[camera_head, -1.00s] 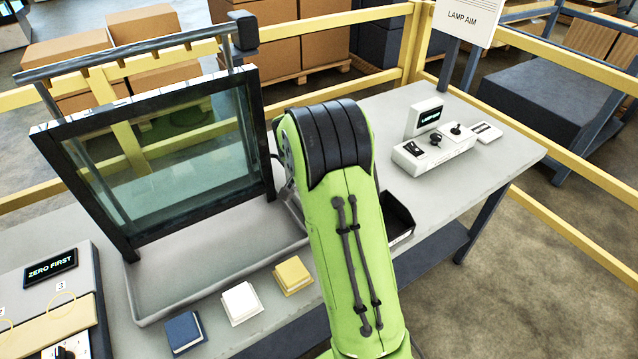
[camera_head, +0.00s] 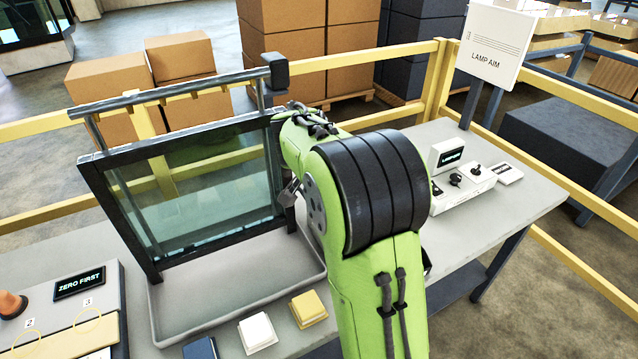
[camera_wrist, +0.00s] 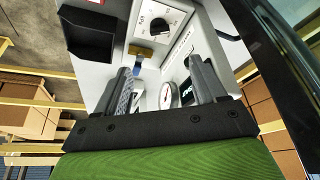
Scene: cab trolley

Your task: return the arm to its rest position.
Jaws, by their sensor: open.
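My green arm (camera_head: 385,260) rises from the bottom of the head view. It bends at a black-banded elbow, and its far part reaches back toward the right side of the framed glass panel (camera_head: 200,180). My gripper (camera_wrist: 160,75) shows in the wrist view with its two grey fingers apart and nothing held between them. In the head view the gripper is mostly hidden behind the arm, near the panel's right post. Beyond the fingers, the wrist view shows a light panel with a dial (camera_wrist: 158,27) and a round gauge (camera_wrist: 170,95).
The glass panel stands in a grey tray (camera_head: 240,305). Yellow (camera_head: 308,309) and white (camera_head: 257,332) blocks sit in front. A white control box (camera_head: 463,187) is at the table's right. A black bin (camera_wrist: 88,35) shows in the wrist view. Yellow rails (camera_head: 440,80) surround the table.

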